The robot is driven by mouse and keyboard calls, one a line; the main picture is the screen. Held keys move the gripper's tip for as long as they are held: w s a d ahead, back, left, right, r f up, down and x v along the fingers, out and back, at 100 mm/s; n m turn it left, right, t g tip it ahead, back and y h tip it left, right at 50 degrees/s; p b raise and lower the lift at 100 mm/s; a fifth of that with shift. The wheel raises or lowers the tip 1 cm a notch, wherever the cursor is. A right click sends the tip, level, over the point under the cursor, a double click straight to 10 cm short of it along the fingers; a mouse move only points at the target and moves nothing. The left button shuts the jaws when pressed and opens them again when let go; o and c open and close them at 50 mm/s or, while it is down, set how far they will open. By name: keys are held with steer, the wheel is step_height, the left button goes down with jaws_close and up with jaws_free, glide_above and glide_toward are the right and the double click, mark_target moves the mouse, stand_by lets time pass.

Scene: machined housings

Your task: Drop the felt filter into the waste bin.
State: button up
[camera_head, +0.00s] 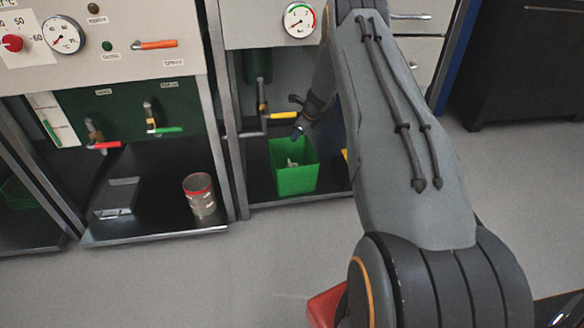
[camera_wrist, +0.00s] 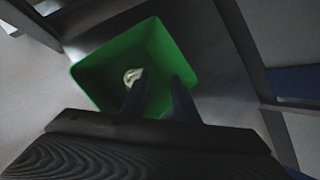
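A green open-topped bin (camera_head: 296,182) stands on the dark lower shelf of the middle bay; its inside fills much of the wrist view (camera_wrist: 168,55). A small whitish piece (camera_head: 291,162), apparently the felt filter, shows inside the bin and also in the wrist view (camera_wrist: 132,76), partly behind one finger. My gripper (camera_head: 298,131) is above the bin's opening, pointing down into it. In the wrist view my gripper (camera_wrist: 159,80) has its two dark fingers apart with only green bin between them. The piece appears below the fingers, not between them.
A red-rimmed can (camera_head: 200,196) and a grey metal tray (camera_head: 117,197) stand on the left shelf. Pipes with a yellow-handled valve (camera_head: 282,115) run just above and left of the bin. A cabinet post separates the bays.

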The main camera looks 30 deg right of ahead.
steer(key=shift+s+r, duration=0.1)
steer(key=p+v, duration=0.3)
steer(key=v, duration=0.4)
steer(key=shift+r, duration=0.25)
steer(key=shift+s+d, duration=0.1)
steer(key=shift+s, duration=0.05)
